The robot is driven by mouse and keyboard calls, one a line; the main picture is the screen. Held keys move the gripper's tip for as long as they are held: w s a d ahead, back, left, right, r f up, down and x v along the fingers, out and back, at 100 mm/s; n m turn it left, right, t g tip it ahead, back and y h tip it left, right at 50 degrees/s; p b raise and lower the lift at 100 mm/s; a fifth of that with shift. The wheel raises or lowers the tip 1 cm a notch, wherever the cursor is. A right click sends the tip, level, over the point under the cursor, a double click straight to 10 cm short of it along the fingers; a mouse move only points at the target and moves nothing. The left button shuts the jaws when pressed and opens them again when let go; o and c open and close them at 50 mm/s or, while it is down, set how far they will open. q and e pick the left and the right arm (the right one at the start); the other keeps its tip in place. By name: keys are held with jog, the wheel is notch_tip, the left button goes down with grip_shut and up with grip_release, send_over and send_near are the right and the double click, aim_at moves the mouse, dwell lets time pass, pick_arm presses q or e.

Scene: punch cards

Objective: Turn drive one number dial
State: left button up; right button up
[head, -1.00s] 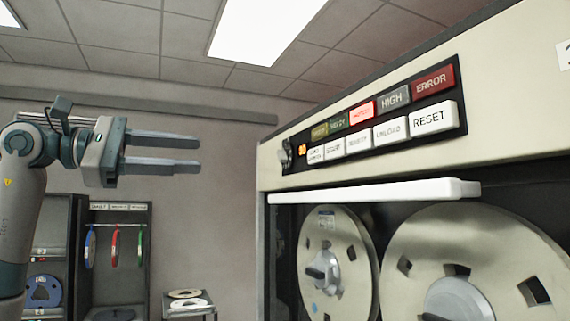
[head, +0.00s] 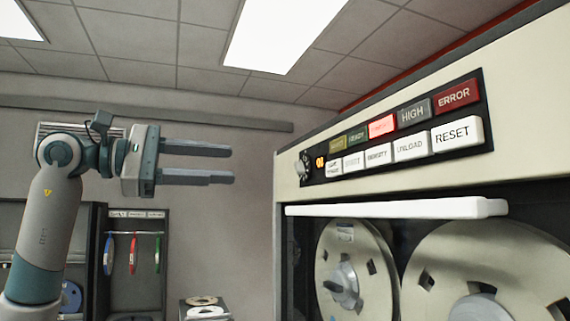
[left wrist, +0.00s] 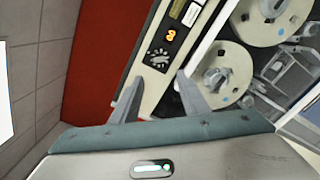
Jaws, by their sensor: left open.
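The number dial (head: 303,168) is a small knob at the left end of the tape drive's black button panel. It sits beside an orange lit digit display (head: 320,162). In the left wrist view the dial (left wrist: 158,58) shows just beyond my fingertips, roughly between them, with the display (left wrist: 171,33) above it. My left gripper (head: 233,164) is open and empty, its two fingers level and pointing right. It is apart from the dial, to its left in the head view. It also shows in the left wrist view (left wrist: 158,80). My right gripper is not in view.
The panel carries a RESET button (head: 457,134), a red ERROR lamp (head: 457,96) and several others. A white bar (head: 400,208) juts out below it, above tape reels (head: 350,275). A rack with hanging coloured rings (head: 133,252) stands behind.

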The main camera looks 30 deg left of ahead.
aim_at(296, 168)
pick_arm(q)
jog(key=p+x, duration=0.4)
jog(key=x, duration=0.9)
jog(key=shift+w+d, duration=0.1)
grip_shut()
